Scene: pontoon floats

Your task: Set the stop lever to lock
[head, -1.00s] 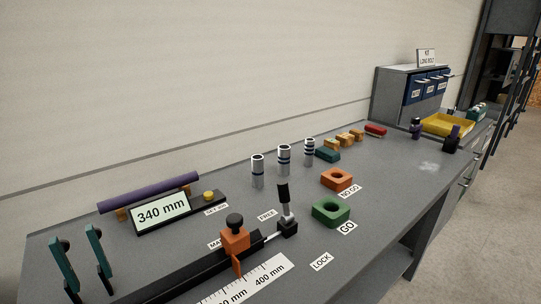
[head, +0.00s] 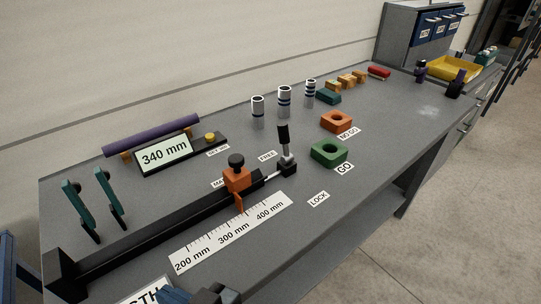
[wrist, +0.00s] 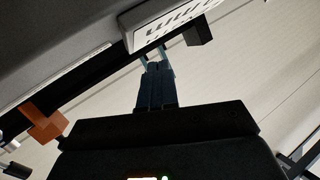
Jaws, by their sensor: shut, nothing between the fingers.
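The stop lever (head: 284,138) has a black grip on a silver shaft and stands nearly upright from a black block at the right end of the rail. The FREE label (head: 267,156) lies behind it and the LOCK label (head: 318,199) in front. The orange stop (head: 237,180) with a black knob sits on the black rail (head: 140,240), left of the lever; an orange part also shows in the wrist view (wrist: 44,124). My gripper (wrist: 154,68) is shut and empty in the wrist view, well apart from the lever.
A ruler plate (head: 232,232) lies in front of the rail. A green GO block (head: 329,153) and an orange NO GO block (head: 336,122) lie right of the lever. Silver posts (head: 284,102) stand behind. Bare bench surrounds the LOCK label.

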